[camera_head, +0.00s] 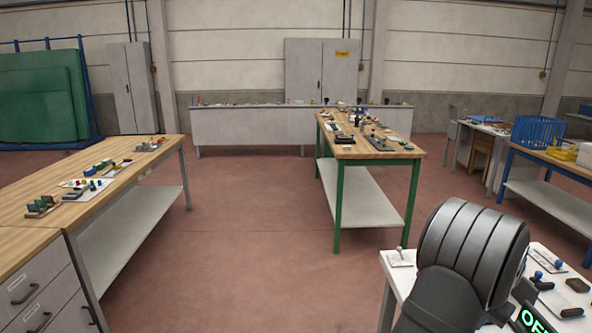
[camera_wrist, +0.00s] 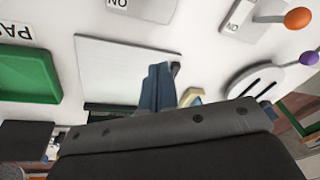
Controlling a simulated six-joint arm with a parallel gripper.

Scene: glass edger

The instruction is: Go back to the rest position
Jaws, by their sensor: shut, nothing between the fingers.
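My gripper (camera_wrist: 163,80) shows in the wrist view, where its blue-grey fingers are together beyond the dark wrist bar, with nothing held between them. It is over a white surface (camera_wrist: 200,55) with labels and controls. How far the fingertips are from that surface I cannot tell. In the head view my dark, ribbed arm link fills the lower right and my gripper is not visible.
In the wrist view, a green tray (camera_wrist: 28,75), an orange knob (camera_wrist: 298,18) and a purple knob (camera_wrist: 309,58) surround the gripper. In the head view, a white table (camera_head: 395,285) stands lower right, a wooden workbench (camera_head: 385,151) beyond. The central floor is clear.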

